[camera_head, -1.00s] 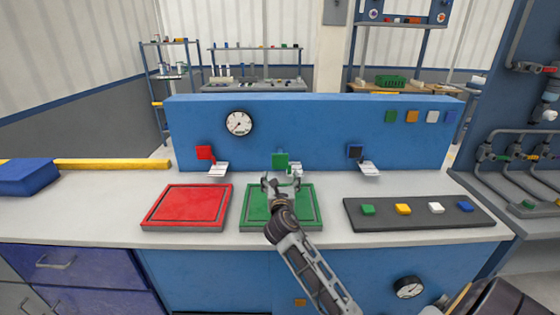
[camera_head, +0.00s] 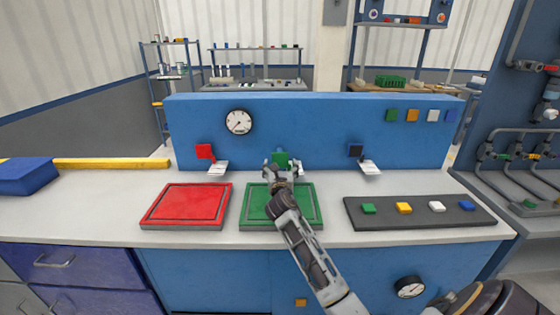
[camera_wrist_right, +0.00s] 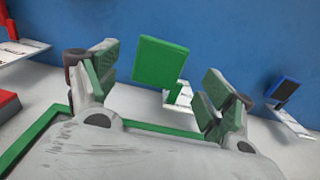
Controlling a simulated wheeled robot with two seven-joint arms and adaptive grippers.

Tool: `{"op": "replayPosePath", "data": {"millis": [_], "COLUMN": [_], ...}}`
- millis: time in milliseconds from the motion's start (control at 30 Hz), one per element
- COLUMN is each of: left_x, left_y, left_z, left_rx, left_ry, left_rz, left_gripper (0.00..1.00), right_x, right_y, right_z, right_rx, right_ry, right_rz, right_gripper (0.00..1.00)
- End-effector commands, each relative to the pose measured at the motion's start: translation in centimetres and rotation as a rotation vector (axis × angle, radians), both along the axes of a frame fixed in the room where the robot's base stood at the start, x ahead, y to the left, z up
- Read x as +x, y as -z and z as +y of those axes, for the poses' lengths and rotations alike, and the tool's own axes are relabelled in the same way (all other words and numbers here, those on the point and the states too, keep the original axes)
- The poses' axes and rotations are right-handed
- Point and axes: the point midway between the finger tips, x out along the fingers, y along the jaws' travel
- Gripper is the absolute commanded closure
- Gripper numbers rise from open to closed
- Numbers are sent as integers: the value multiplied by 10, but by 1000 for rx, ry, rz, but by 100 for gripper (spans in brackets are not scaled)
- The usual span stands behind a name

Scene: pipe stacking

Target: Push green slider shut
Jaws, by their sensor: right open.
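The green slider (camera_head: 280,158) is a small green plate on the blue panel above the green tray, partly hidden behind my right gripper in the head view. In the right wrist view the green slider (camera_wrist_right: 160,62) stands between and beyond my open fingers, with a pale labelled bracket below it. My right gripper (camera_head: 281,168) is open and empty, its fingers on either side of the slider in the picture. I cannot tell whether it touches the slider. My left gripper does not show.
The green tray (camera_head: 314,222) lies below my right arm, with a red tray (camera_head: 150,221) to its left. A red slider (camera_head: 205,152) and a dark blue slider (camera_head: 355,151) flank the green one. A dark board (camera_head: 385,219) with several coloured blocks sits at right.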

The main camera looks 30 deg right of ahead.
Motion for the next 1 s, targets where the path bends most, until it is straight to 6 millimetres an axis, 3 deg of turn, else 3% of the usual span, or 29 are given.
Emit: {"op": "replayPosePath", "data": {"millis": [367,600,1000], "left_x": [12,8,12], "left_y": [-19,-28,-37], "left_z": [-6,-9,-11], "left_rx": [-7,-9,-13], "left_ry": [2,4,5], "left_rz": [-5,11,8], "left_gripper": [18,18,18], "right_x": [30,46,54], "right_y": [0,0,0], "right_z": [-18,-28,-33], "right_rx": [1,1,1], "right_ry": [1,0,0], "right_rz": [-1,-1,-1], "right_gripper": [18,18,18]}}
